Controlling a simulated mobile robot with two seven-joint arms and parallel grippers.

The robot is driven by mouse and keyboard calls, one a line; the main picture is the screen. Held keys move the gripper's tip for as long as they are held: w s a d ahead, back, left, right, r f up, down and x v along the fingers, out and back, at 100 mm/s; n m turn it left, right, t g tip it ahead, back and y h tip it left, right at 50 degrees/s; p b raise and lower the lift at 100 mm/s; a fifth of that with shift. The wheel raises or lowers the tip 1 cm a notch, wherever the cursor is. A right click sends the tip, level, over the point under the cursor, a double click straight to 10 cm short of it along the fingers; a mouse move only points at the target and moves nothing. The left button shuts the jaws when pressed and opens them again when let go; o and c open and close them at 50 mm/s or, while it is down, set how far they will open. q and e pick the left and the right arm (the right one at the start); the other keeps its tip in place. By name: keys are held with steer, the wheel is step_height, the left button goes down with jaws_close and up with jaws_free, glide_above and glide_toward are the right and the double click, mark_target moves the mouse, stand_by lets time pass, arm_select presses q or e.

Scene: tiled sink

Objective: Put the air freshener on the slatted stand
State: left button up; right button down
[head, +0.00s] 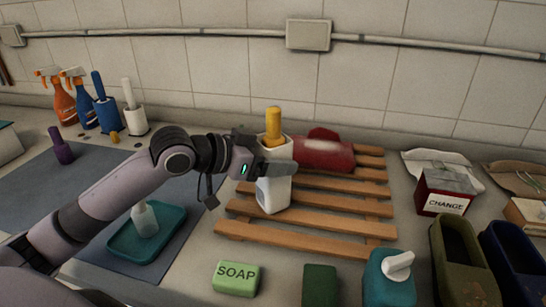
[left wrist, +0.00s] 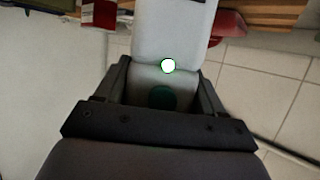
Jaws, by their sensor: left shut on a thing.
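The slatted stand (head: 300,241) is a low brown wooden rack on the counter. The air freshener is over its left part; I cannot tell whether its base touches the slats. My right gripper is not in view.
A red bundle (head: 323,152) occupies the back of the stand; its front and right slats are bare. Green soap (head: 236,278) and a teal dispenser (head: 389,278) are in front. A red CHANGE box (head: 444,192) is right. A teal tray (head: 120,240) lies below my left arm.

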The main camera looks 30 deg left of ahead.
arm_select(q)
steer(key=shift+f, duration=0.1)
steer(key=o, duration=1.7)
steer(key=shift+s+a, duration=0.1)
steer(key=shift+r+b+v, duration=0.2)
steer(key=shift+b+v, duration=1.15)
steer(key=shift+v, duration=4.55)
